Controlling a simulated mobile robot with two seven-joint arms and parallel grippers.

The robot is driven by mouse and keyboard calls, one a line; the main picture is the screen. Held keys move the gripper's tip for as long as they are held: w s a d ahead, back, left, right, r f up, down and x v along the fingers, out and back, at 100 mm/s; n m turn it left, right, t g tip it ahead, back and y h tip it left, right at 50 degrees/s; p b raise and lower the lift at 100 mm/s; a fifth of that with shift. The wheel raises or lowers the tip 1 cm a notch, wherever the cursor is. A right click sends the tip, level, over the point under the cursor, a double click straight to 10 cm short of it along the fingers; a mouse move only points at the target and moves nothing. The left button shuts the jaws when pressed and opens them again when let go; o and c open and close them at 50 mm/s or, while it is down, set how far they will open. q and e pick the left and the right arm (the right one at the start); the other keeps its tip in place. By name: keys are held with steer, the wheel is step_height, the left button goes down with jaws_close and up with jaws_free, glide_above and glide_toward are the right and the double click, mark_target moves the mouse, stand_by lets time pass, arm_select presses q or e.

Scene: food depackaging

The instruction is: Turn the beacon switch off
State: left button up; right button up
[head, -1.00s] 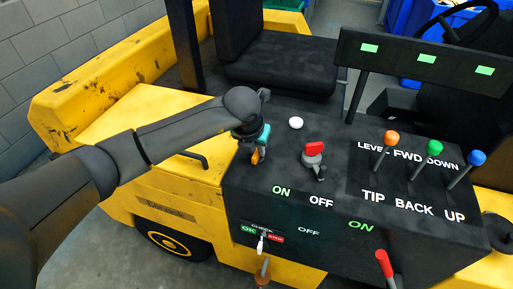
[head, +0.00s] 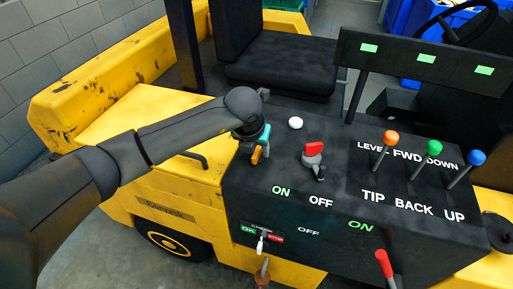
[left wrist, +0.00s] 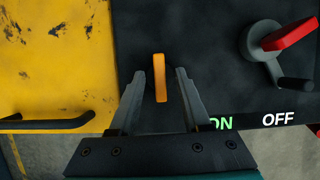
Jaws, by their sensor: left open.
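My left gripper (head: 256,155) is over the left end of the black control panel (head: 240,205), pointing down. In the left wrist view its fingers (left wrist: 160,90) are open, one on each side of an upright orange lever (left wrist: 159,78). I see a gap on both sides of the lever. A red-handled rotary switch (head: 314,150) stands to the right of the gripper, above the ON and OFF labels; it also shows at the top right of the left wrist view (left wrist: 285,38). No label names the beacon switch. My right gripper is not in view.
A white button (head: 296,123) sits behind the red-handled switch. Orange (head: 391,137), green (head: 435,147) and blue (head: 477,157) knobbed levers stand at right. A small toggle (head: 261,244) and a red lever (head: 384,263) are on the front face. A black handrail (left wrist: 45,124) is at left.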

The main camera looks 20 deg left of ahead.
arm_select(q)
steer(key=v, duration=1.5)
steer(key=shift+s+r, duration=0.1)
